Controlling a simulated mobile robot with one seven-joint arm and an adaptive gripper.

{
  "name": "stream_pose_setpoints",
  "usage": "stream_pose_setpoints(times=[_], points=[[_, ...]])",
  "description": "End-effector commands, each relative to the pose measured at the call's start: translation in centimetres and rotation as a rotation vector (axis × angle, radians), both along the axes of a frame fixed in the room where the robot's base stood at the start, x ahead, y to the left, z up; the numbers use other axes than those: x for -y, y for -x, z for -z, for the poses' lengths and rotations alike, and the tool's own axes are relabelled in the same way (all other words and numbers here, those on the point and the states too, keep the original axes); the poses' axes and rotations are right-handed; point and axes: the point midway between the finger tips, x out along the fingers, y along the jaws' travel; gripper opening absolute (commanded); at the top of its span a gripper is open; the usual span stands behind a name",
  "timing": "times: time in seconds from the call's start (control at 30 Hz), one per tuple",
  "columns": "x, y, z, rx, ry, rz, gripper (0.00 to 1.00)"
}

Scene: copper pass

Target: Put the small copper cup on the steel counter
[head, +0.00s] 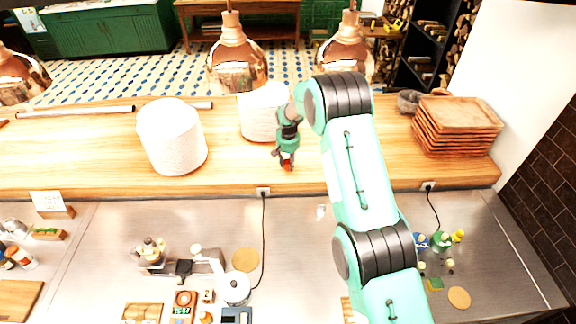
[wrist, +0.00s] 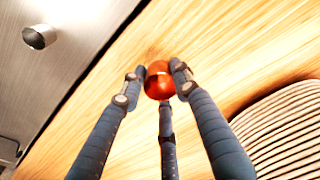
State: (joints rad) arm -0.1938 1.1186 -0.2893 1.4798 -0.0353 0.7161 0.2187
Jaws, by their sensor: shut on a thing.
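The small copper cup (wrist: 159,80) is between the fingertips of my gripper (wrist: 158,72) in the wrist view, and the fingers are shut on it. In the head view my gripper (head: 287,160) points down over the front part of the wooden shelf, with a bit of the red-orange cup showing at its tips. I cannot tell whether the cup touches the wood. The steel counter (head: 330,270) lies in front of and below the wooden shelf (head: 225,175). It also shows at the upper left of the wrist view (wrist: 85,25).
Stacks of white plates (head: 172,140) stand on the shelf left of and behind my gripper. Wooden trays (head: 458,125) are stacked at right. Copper lamps (head: 237,62) hang above. A kettle (head: 236,290) and scales are nearer.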

Motion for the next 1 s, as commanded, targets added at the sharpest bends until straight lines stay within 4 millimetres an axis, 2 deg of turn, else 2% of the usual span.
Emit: stream_pose_setpoints(times=[0.2,0.7,0.73,0.8,1.0], points=[[0.0,0.0,1.5,0.002,0.000,0.000,0.05],[0.0,0.0,2.1,0.002,0.000,0.000,0.05],[0.0,0.0,2.1,0.002,0.000,0.000,0.36],[0.0,0.0,2.0,0.002,0.000,0.000,0.50],[0.0,0.0,2.0,0.002,0.000,0.000,0.50]])
